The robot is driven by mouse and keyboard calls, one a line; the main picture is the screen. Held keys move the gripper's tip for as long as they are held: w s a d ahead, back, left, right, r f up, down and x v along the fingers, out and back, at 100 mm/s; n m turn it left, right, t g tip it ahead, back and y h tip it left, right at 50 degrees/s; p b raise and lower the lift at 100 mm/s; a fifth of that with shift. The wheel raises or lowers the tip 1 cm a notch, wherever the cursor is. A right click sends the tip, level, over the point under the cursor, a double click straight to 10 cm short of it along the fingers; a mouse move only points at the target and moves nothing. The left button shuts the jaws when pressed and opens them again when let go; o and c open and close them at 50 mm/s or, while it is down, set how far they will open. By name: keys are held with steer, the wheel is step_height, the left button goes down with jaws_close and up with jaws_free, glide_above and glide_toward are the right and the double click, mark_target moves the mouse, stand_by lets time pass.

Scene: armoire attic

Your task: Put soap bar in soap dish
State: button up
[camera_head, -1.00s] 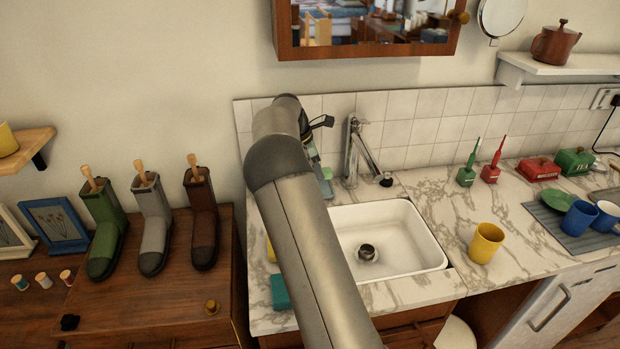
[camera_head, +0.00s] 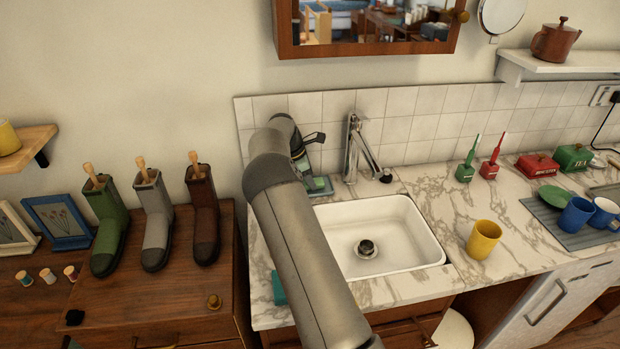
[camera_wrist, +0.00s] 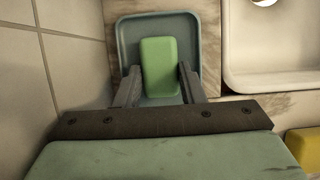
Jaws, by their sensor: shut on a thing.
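A green soap bar (camera_wrist: 159,67) shows in the wrist view between the two fingers of my gripper (camera_wrist: 158,85), which is shut on it. Behind the bar is a blue-grey soap dish (camera_wrist: 128,38) with a raised rim. The bar lies within the dish's outline in this view; I cannot tell whether it touches the dish's bottom. In the head view the dish (camera_head: 322,187) shows in part at the back left of the sink, beside my gripper. My arm hides most of the gripper and the bar there.
A white sink (camera_head: 425,245) with a tap (camera_head: 352,150) is to the right of the dish. A tiled wall (camera_wrist: 70,60) stands close on the left in the wrist view. A yellow block (camera_wrist: 308,146) lies at its lower right. A yellow cup (camera_head: 484,240) stands right of the sink.

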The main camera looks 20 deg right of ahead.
steer(key=o, duration=1)
steer(key=shift+r, duration=0.1)
steer(key=v, duration=1.2)
steer(key=s+a+m+y, duration=0.1)
steer(key=s+a+m, duration=0.4)
steer(key=s, duration=1)
steer(key=s+a+m+t+y, duration=0.1)
steer(key=s+a+m, duration=0.4)
steer(key=s, duration=1)
steer(key=s+a+m+y, duration=0.2)
steer(key=s+a+m, duration=0.2)
steer(key=s, duration=1)
steer(key=shift+s+a+m+b, duration=0.3)
steer(key=shift+s+a+m, duration=0.1)
steer(key=shift+a, duration=0.65)
